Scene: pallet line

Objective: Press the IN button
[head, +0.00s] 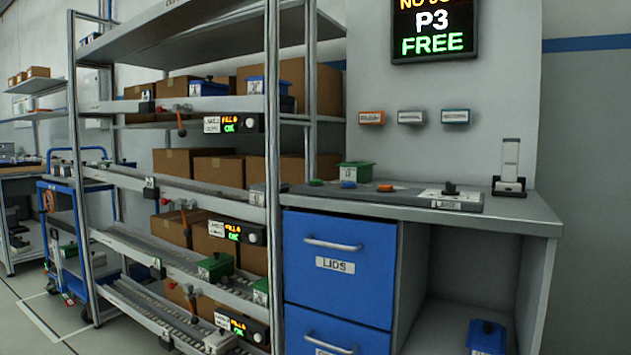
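No label reading IN can be made out, so I cannot tell which control is the IN button. On the grey desk (520,208) at the right, a dark strip (420,200) carries a green round piece (316,183), a blue one (348,185) and an orange one (385,188), which look like buttons. A white plate with a black knob (450,188) sits at the strip's right end; its small label is unreadable. Neither of my grippers is in view.
A flow rack (75,180) with cardboard boxes, small bins and lit displays stands left of the desk. Blue drawers (340,262), one marked LIDS, are below the desktop. A screen (433,30) reads "P3 FREE". A blue cart (70,235) stands far left.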

